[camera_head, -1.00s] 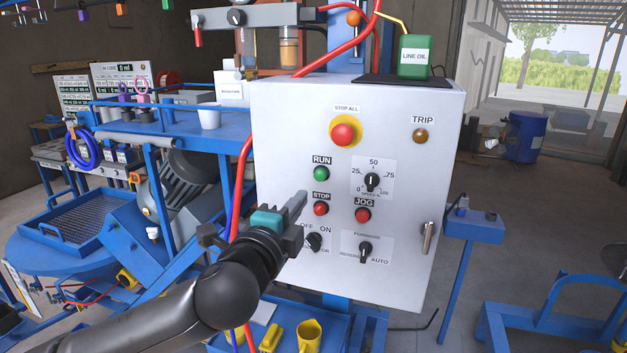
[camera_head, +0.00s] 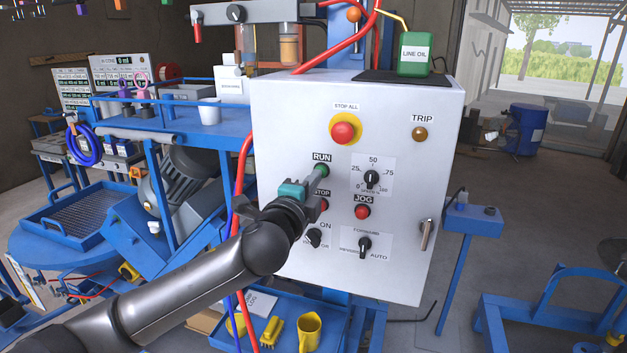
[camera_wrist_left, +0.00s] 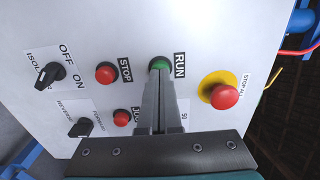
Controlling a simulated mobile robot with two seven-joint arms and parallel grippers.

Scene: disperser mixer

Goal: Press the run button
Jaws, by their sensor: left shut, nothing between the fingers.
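The green run button (camera_head: 322,170) sits on the white control panel (camera_head: 290,110), just below the RUN label. My left gripper (camera_head: 318,178) is shut and empty, with its fingertips at the run button and overlapping its lower left side. In the left wrist view the shut fingers (camera_wrist_left: 158,75) reach up to the green button (camera_wrist_left: 159,63), covering its lower part. Whether the tips touch or press the button I cannot tell. My right gripper is not in view.
The yellow-ringed STOP ALL button (camera_head: 343,132) is above. The red STOP button (camera_head: 321,205) lies below, partly behind my gripper. The red JOG button (camera_head: 362,212) and speed knob (camera_head: 371,180) are to the right. A red hose (camera_head: 240,190) runs along the panel's left edge.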

